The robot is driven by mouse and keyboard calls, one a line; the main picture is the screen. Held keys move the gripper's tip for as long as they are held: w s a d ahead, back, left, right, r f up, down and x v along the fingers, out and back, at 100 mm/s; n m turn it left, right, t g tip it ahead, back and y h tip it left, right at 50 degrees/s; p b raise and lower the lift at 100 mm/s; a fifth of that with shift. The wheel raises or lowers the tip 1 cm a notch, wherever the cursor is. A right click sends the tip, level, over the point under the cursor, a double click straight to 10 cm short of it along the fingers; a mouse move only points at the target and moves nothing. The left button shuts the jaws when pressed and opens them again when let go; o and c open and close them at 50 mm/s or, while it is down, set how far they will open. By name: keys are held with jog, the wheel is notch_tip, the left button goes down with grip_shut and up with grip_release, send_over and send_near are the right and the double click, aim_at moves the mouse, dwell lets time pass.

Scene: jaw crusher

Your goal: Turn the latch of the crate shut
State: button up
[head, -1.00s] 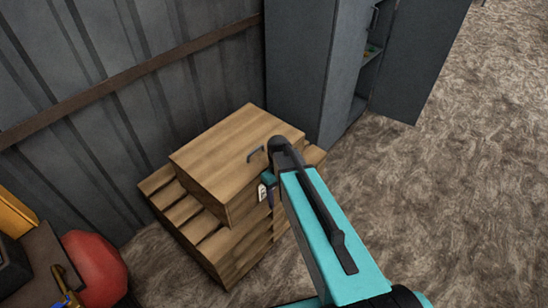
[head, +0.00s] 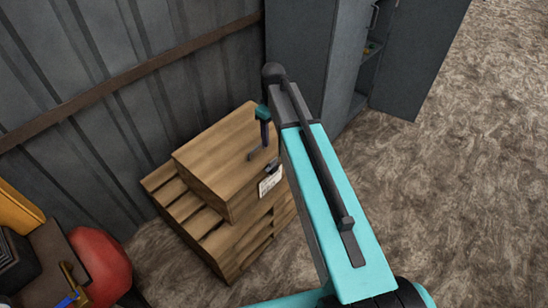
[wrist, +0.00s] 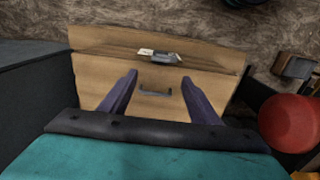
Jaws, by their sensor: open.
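The wooden crate (head: 208,155) has its lid down and stands on a stack of wooden pallets; it also shows in the wrist view (wrist: 92,88). A grey handle (wrist: 155,92) is on its lid. A small dark latch (head: 273,167) is at the lid's front edge, above a white label (head: 270,183). The latch also shows in the wrist view (wrist: 160,57); which way it is turned is too small to tell. My gripper (head: 265,146) is over the lid, pointing down. In the wrist view its purple fingers are apart and empty, with handle and latch showing between them.
Pallets (head: 175,203) jut out left of and below the crate. A grey cabinet (head: 300,50) with an open door stands behind. A corrugated wall is at the left. A red rounded object (head: 100,262) and a cluttered table are at the lower left. The floor at right is clear.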

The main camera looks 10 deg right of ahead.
aim_at(274, 160)
jog(key=shift+f, duration=0.2)
jog(key=shift+f+p, duration=1.25)
jog(key=shift+f, duration=5.5)
jog(key=shift+c, duration=0.2)
jog(key=c, duration=1)
